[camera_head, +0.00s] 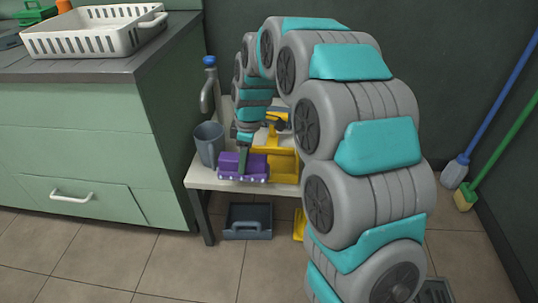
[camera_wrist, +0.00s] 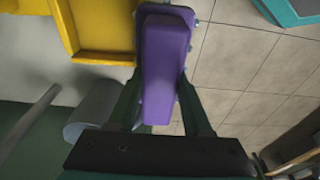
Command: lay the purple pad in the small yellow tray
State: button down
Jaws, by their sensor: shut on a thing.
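The purple pad (camera_head: 230,161) is a blocky piece with small pale studs along its lower edge. My gripper (camera_head: 244,160) is shut on it, over the near edge of the low white table (camera_head: 200,181). In the wrist view the pad (camera_wrist: 165,55) sits between the two fingers of my gripper (camera_wrist: 160,92). The yellow tray (camera_head: 284,166) is just right of the pad, partly hidden by my arm. In the wrist view the yellow tray (camera_wrist: 105,56) shows its raised rim, left of the pad. I cannot tell whether pad and tray touch.
A green cabinet (camera_head: 75,150) with a white basket (camera_head: 95,38) is at left. Blue (camera_head: 500,95) and green (camera_head: 508,150) poles lean at right.

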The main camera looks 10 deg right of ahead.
jog(key=w+d, duration=0.2)
jog(key=d, duration=0.1)
jog(key=w+d, duration=0.2)
jog(key=w+d+f, duration=0.1)
jog(key=d, duration=0.2)
jog(key=shift+w+d+p, duration=0.3)
jog(key=shift+w+p, duration=0.1)
jog(key=shift+f, duration=1.75)
jog(key=shift+f, duration=0.2)
jog(key=shift+c, duration=1.7)
grip_release()
notch_tip(320, 180, up, 11)
jog(key=d, duration=0.2)
jog(key=s+a+r+m+g, duration=0.1)
jog(key=s+a+r+m, duration=0.15)
jog(key=s, duration=0.75)
jog(key=s+a+r+m, duration=0.1)
jog(key=s+r+m, duration=0.15)
jog(key=s, duration=0.65)
jog(key=s+f+m+h, duration=0.1)
jog(key=s+f+m, duration=0.2)
jog(key=s, duration=0.9)
jog(key=s+d+f+m+g, duration=0.1)
jog(key=s+m, duration=0.5)
jog(key=s, duration=0.6)
jog(key=shift+s+d+f+h, duration=0.25)
jog(key=shift+s+f+h, duration=0.15)
jog(key=shift+f, duration=0.5)
